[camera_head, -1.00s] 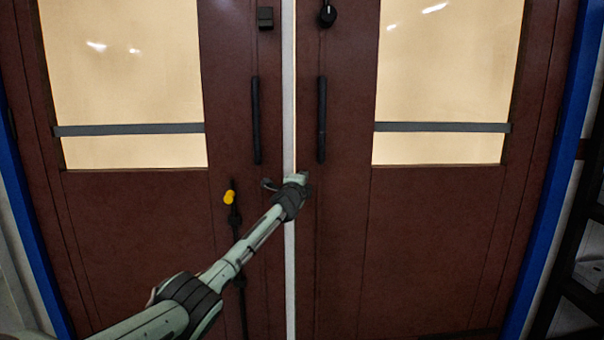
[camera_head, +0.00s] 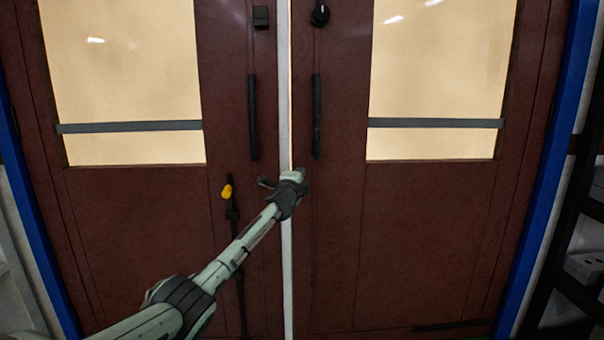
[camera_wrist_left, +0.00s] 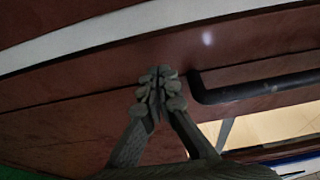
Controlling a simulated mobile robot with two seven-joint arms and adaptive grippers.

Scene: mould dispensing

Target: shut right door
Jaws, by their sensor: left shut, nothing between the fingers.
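The right door (camera_head: 410,230) is dark reddish brown with a lit pane (camera_head: 440,60), a grey bar across it and a black vertical handle (camera_head: 317,115). It stands beside the left door (camera_head: 140,215), with a pale strip (camera_head: 286,260) between them. My left gripper (camera_head: 298,174) is at the right door's inner edge, just below its handle. In the left wrist view the gripper's fingertips (camera_wrist_left: 158,80) are together and empty, close to the brown door surface near the black handle (camera_wrist_left: 260,90). I cannot tell whether they touch it. My right gripper is not in view.
The left door has a black handle (camera_head: 253,115) and a yellow-ended lever (camera_head: 227,191) beside my arm. Blue frame posts (camera_head: 548,170) flank the doors. A dark shelf rack (camera_head: 570,260) stands at the right edge.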

